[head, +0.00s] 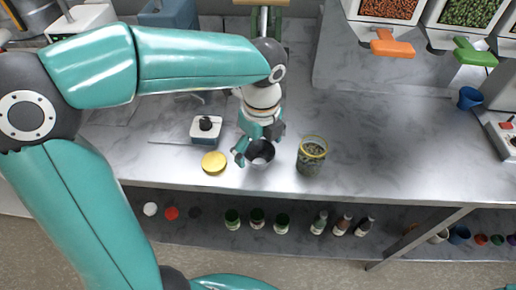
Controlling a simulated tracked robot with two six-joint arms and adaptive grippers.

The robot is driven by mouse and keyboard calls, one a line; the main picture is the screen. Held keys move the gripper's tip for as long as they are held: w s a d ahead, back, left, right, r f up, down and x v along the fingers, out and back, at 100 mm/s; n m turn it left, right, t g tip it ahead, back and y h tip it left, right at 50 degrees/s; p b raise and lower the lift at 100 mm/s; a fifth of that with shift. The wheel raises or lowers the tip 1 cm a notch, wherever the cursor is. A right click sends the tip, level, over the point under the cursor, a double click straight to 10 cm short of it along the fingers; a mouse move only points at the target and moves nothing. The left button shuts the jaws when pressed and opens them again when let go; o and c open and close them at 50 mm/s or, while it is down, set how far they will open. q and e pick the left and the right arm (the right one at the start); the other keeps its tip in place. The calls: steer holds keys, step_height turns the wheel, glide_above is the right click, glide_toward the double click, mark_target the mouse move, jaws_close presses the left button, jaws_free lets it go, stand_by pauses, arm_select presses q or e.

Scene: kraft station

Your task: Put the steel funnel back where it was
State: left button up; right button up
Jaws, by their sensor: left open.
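The steel funnel (262,154), a round grey piece with a dark opening, sits on the marbled counter near its front edge. My left gripper (259,143) points down over it from behind, with its fingers open at the funnel's sides. The fingers and wrist hide the funnel's back part, and I cannot tell whether they touch it. My right gripper is out of view.
A glass jar with a yellow rim (311,157) and green contents stands just right of the funnel. A yellow lid (214,162) lies to the left, before a small white scale-like device (206,129). A blue cup (468,98) stands far right. The counter between jar and cup is clear.

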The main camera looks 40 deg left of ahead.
mark_target(260, 152)
arm_select(q)
step_height(260, 152, up, 11)
steer(key=p, duration=0.1)
steer(key=shift+s+d, duration=0.15)
steer(key=shift+d, duration=0.15)
